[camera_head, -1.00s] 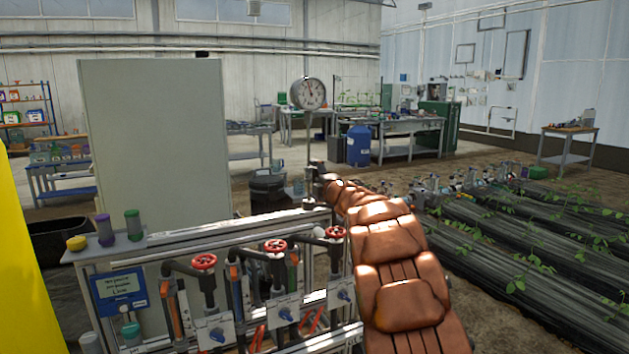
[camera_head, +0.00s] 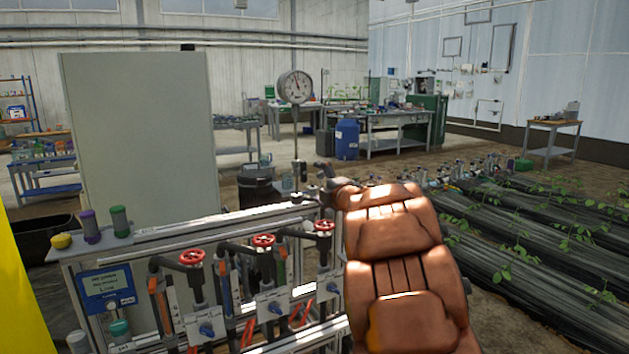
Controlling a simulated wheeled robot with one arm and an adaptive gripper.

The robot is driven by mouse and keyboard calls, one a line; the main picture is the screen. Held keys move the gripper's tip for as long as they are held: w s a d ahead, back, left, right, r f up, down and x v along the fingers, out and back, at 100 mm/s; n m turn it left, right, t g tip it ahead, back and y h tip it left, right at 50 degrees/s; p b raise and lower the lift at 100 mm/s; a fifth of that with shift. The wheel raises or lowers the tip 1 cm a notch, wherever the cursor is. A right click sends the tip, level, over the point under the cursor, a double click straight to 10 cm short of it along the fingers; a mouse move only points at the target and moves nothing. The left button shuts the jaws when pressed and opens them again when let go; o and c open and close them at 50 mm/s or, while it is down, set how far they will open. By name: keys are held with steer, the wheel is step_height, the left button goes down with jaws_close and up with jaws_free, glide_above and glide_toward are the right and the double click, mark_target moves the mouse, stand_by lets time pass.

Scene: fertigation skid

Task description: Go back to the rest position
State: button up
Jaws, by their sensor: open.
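My arm, in a padded brown cover, rises from the lower right of the head view. My gripper (camera_head: 324,178) is a small dark shape at its far end, above the right end of the valve skid (camera_head: 165,232). Its jaws are open; the fingers are small and partly hidden by the arm, and I see nothing held. Three red handwheels (camera_head: 191,257) stand on the skid's pipes, to the left of my arm.
A large grey panel (camera_head: 140,140) stands behind the skid at left. Yellow, purple and green-capped containers (camera_head: 119,221) stand on the skid's left end. Dark plant rows (camera_head: 540,225) lie to the right. A blue drum (camera_head: 347,139) and workbenches stand farther back on open floor.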

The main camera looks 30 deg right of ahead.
steer(key=shift+s, duration=0.55)
steer(key=s+a+f+m+g+h, duration=0.2)
steer(key=s+a+f+m+g, duration=0.4)
steer(key=s, duration=0.3)
steer(key=s+a+f+m+g+h, duration=0.2)
steer(key=s+a+f+m+g, duration=0.25)
steer(key=s+f+m, duration=0.4)
steer(key=s+a+f+m+g+y, duration=0.1)
steer(key=s+a+f+g+y, duration=0.2)
steer(key=s+a, duration=0.6)
steer(key=s+a+f+m+g+y, duration=0.1)
steer(key=s+a+f+g, duration=0.4)
steer(key=s, duration=0.7)
steer(key=s+a+f+m+g+y, duration=0.1)
steer(key=s+a+f+g+y, duration=0.15)
steer(key=s+a, duration=0.7)
step_height(320, 180, up, 20)
steer(key=d+t+p, duration=0.1)
steer(key=d+p, duration=0.1)
steer(key=p, duration=1.6)
steer(key=shift+s+h, duration=0.45)
steer(key=shift+f, duration=0.15)
